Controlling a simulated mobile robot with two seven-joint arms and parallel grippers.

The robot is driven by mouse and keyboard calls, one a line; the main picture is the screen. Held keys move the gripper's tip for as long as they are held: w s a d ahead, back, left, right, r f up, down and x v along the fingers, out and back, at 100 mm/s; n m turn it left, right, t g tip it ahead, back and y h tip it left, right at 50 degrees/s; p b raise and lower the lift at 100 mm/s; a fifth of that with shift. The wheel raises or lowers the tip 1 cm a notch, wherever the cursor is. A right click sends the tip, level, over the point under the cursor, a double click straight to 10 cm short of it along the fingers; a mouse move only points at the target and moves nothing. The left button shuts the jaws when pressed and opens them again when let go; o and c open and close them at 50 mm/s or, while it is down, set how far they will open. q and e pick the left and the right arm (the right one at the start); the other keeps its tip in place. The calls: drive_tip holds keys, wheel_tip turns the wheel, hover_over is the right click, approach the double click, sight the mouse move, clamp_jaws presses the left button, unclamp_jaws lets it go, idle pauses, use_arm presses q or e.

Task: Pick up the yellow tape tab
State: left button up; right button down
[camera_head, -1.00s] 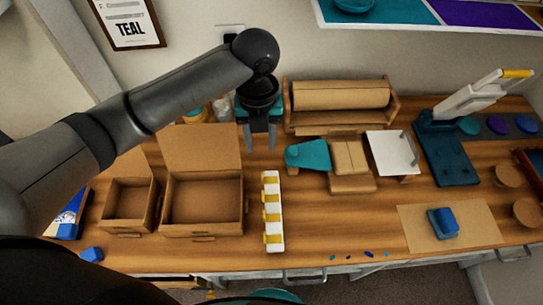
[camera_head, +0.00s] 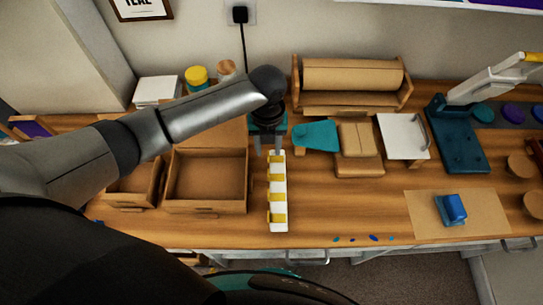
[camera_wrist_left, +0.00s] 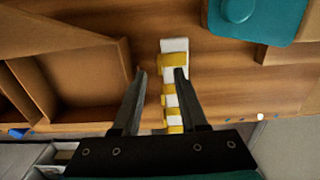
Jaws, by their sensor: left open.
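A white strip (camera_head: 280,208) carrying several yellow tape tabs (camera_head: 277,218) lies on the wooden bench, its long side running away from me. My left gripper (camera_head: 268,152) is open and empty, pointing down over the far end of the strip. In the left wrist view, the strip (camera_wrist_left: 175,45) and its yellow tabs (camera_wrist_left: 172,59) show between and behind the open fingers (camera_wrist_left: 160,74). The right finger overlaps part of the strip there. I see no tab held. My right gripper is not in view.
Open cardboard boxes (camera_head: 205,208) stand left of the strip. A teal piece (camera_head: 316,136) and a brown block (camera_head: 358,165) lie to its right. A wooden roll holder (camera_head: 352,108) stands behind. A blue block (camera_head: 453,208) sits on a brown sheet at right.

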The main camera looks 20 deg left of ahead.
sight(271, 159)
use_arm(q)
wheel_tip(271, 159, down, 2)
drive_tip(key=shift+f, duration=0.2)
clamp_jaws()
idle(0.4)
